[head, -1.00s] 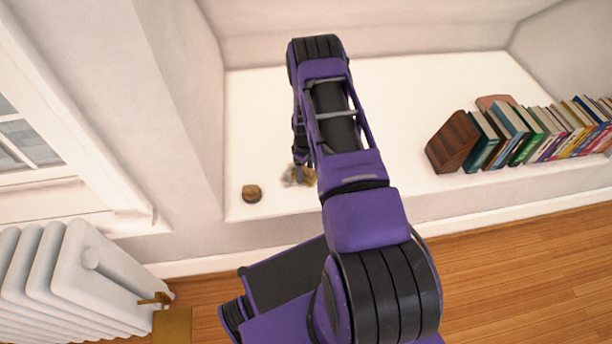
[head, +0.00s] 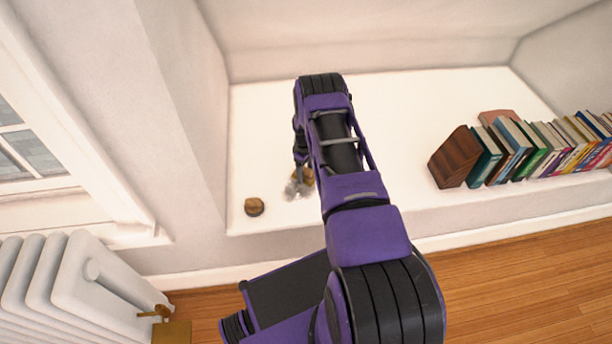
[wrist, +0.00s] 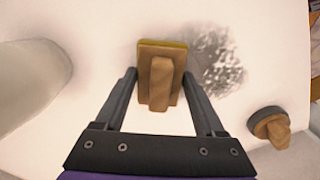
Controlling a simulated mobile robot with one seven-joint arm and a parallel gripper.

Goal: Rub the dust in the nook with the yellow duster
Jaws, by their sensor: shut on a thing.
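The yellow duster (wrist: 160,70), a wooden block with a yellow edge and a wooden handle, is between the fingers of my gripper (wrist: 160,82). My gripper is shut on its handle. In the head view the duster (head: 308,178) shows as a small brown patch beside my arm, which hides part of it. The dust (wrist: 216,60) is a grey speckled patch on the white nook floor, just right of the duster in the wrist view. In the head view the dust (head: 294,188) lies at the duster's lower left. I cannot tell whether the duster touches the floor.
A round dark-based thing with a wooden knob (wrist: 271,126) stands near the nook's front left, also in the head view (head: 254,206). A book row with a wooden end (head: 455,157) stands right. A pale rounded shape (wrist: 28,82) is at the wrist view's left. A radiator (head: 85,285) is lower left.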

